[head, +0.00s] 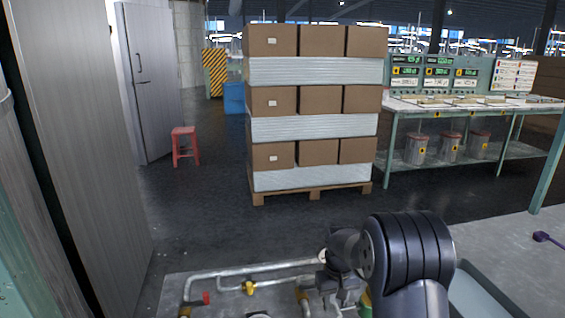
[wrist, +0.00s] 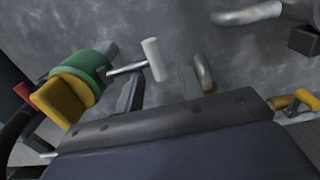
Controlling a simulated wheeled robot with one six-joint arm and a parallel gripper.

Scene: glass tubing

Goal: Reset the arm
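My gripper's fingertips cannot be made out in the head view, behind or below the arm's dark links. In the wrist view a broad dark body (wrist: 190,150), which may be part of my gripper, fills the bottom. Past it are a green and yellow fitting (wrist: 88,80), a white T-shaped handle (wrist: 153,60) and a bent grey pipe (wrist: 250,14). I cannot tell whether my gripper is open or shut, or holds anything.
A purple object (head: 545,238) lies on the surface at right. Beyond are a pallet of stacked boxes (head: 315,155), a red stool (head: 185,145) and an instrument table (head: 470,108). The floor between is clear.

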